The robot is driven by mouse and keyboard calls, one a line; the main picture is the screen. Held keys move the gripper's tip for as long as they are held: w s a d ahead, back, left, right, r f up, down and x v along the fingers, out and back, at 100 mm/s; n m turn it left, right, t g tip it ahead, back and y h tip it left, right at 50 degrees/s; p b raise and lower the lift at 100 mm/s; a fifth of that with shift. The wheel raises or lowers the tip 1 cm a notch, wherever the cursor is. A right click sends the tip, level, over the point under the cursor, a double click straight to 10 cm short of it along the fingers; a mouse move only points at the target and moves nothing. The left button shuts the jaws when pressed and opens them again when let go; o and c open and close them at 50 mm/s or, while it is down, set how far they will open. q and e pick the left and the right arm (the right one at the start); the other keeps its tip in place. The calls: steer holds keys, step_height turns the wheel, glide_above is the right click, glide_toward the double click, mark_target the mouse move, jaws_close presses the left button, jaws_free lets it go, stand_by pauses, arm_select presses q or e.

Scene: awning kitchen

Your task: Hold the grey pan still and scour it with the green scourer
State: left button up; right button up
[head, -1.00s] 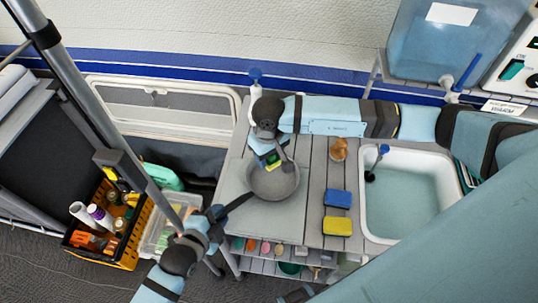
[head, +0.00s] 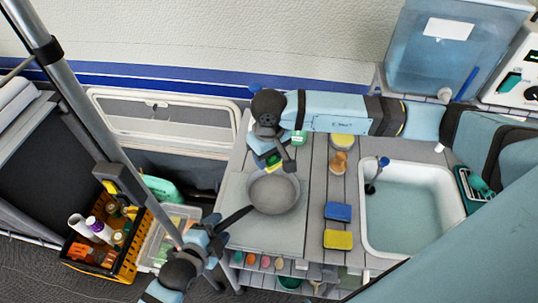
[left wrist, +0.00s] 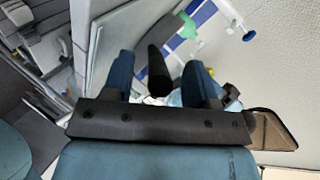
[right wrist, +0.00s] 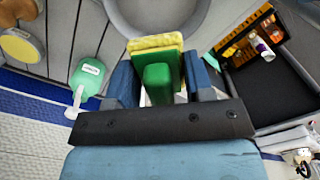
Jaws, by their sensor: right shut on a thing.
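The grey pan (head: 287,192) sits on the counter with its black handle (head: 236,218) pointing to the lower left. My left gripper (head: 214,229) is at the handle's end. In the left wrist view the handle (left wrist: 157,72) lies between the two blue fingers with a gap on each side. My right gripper (right wrist: 160,85) is shut on the green scourer (right wrist: 158,78), which has a yellow-edged pad. It holds the scourer by the pan's far rim; the pan (right wrist: 160,14) shows just beyond it. In the head view the scourer (head: 272,160) is partly hidden by the gripper; contact with the pan cannot be told.
A blue sponge (head: 338,211) and a yellow sponge (head: 338,239) lie right of the pan. A wooden brush (head: 339,163), a green bottle (head: 299,138) and a yellow-topped tub (head: 343,140) stand behind. A water-filled sink (head: 364,225) is further right. A yellow crate (head: 128,249) stands at left.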

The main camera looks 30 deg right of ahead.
arm_select(q)
steer(key=shift+s+a, duration=0.1)
steer(key=v, duration=1.1)
steer(key=shift+a+r, duration=0.25)
steer(key=shift+a, duration=0.05)
steer(key=shift+s, duration=0.15)
